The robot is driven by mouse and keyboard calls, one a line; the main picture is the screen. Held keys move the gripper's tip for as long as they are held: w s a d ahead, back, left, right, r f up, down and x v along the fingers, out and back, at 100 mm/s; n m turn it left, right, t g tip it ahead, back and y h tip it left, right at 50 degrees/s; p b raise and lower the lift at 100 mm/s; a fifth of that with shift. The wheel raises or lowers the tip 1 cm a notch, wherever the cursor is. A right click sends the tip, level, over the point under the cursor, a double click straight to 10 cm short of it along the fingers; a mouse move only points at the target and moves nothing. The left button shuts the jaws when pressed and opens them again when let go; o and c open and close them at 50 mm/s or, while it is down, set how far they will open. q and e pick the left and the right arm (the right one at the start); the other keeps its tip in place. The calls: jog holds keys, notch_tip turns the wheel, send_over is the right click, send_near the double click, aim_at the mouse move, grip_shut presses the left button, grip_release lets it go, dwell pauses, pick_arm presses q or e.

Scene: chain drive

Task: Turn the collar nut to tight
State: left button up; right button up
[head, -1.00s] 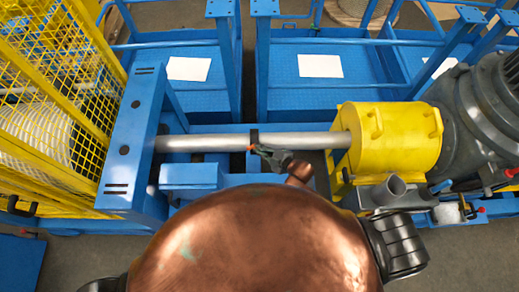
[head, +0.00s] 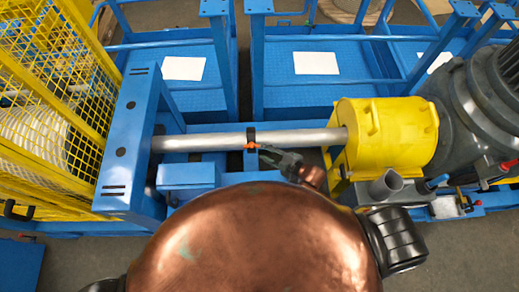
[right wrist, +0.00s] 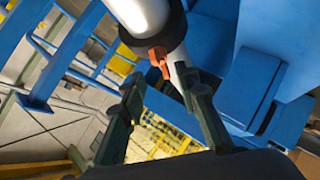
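The collar nut (head: 251,136) is a dark ring around the grey shaft (head: 200,142), with a small orange tab (head: 251,146) on its near side. In the right wrist view the black collar (right wrist: 152,30) and its orange tab (right wrist: 159,60) are at the top. My right gripper (head: 264,151) is just right of and nearer than the tab. In the right wrist view its two fingers (right wrist: 160,88) stand apart, with the tab beyond the tips and nothing clearly held between them. My left gripper is not in view.
A yellow housing (head: 385,137) and a grey motor (head: 480,105) stand right of the collar. A blue post (head: 128,140) and yellow mesh guard (head: 55,90) stand left. Blue frame beams (head: 187,175) lie close below the shaft.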

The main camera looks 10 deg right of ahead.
jog(key=v, duration=0.5)
jog(key=shift+s, duration=0.15)
dwell(0.4)
